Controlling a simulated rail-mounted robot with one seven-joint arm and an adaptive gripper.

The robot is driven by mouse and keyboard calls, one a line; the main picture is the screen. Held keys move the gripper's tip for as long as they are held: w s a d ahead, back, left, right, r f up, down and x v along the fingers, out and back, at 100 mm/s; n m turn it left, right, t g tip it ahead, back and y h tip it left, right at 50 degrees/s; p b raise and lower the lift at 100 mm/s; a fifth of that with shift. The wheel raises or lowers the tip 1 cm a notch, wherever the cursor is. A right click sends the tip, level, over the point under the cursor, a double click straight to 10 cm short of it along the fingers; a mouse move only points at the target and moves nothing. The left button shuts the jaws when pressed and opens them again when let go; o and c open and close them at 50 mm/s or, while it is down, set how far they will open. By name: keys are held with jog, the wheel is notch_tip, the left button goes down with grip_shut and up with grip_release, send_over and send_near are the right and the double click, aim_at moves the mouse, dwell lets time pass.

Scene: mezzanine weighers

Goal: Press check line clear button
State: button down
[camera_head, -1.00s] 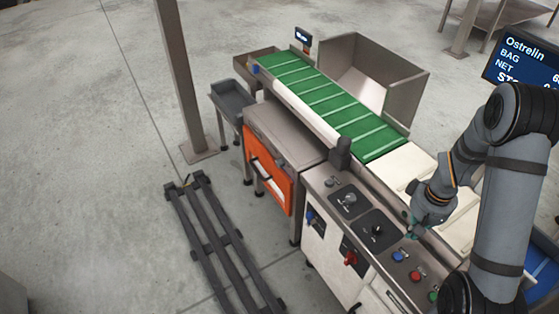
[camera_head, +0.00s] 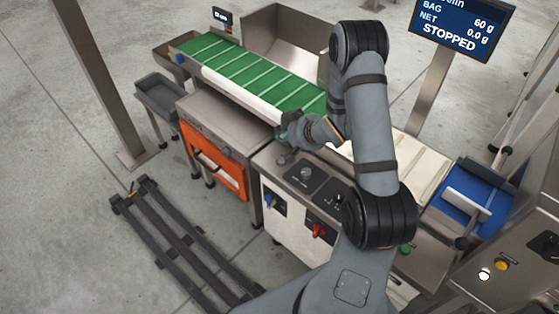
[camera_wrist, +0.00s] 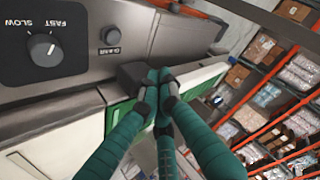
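In the wrist view, a small dark round button (camera_wrist: 110,35) sits on the grey control panel (camera_wrist: 85,72), above a label that appears to read CLEAR. My gripper (camera_wrist: 159,97) has teal-grey fingers with their tips bunched together and nothing visible between them. The tips appear to the right of and below the button in that view, apart from it. In the head view my gripper (camera_head: 287,130) is over the far end of the panel, by the green belt; its fingertips are hard to make out there.
A SLOW/FAST knob (camera_wrist: 42,48) is beside the button, and a dark block (camera_wrist: 132,76) stands at the panel edge. The green cleated belt (camera_head: 240,68) runs behind. A display (camera_head: 462,25) reads STOPPED. An orange-fronted cabinet (camera_head: 213,162) stands left. Racks with boxes (camera_wrist: 270,90) are beyond.

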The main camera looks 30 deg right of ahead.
jog(key=shift+f, duration=0.1)
dwell(0.3)
jog(key=b, duration=0.6)
send_over(282, 163)
notch_tip(282, 163, down, 8)
jog(key=shift+d+r, duration=0.1)
jog(key=shift+r, duration=0.1)
jog(key=shift+f+b, duration=0.45)
jog(key=shift+f, duration=0.1)
jog(key=shift+f, duration=0.1)
dwell(0.6)
jog(key=shift+f+b, duration=0.3)
jog(key=shift+b, duration=0.3)
jog(key=shift+f+b, duration=0.4)
jog(key=shift+b, duration=0.1)
dwell(0.4)
jog(key=shift+r+p, duration=0.55)
jog(key=shift+r, duration=0.3)
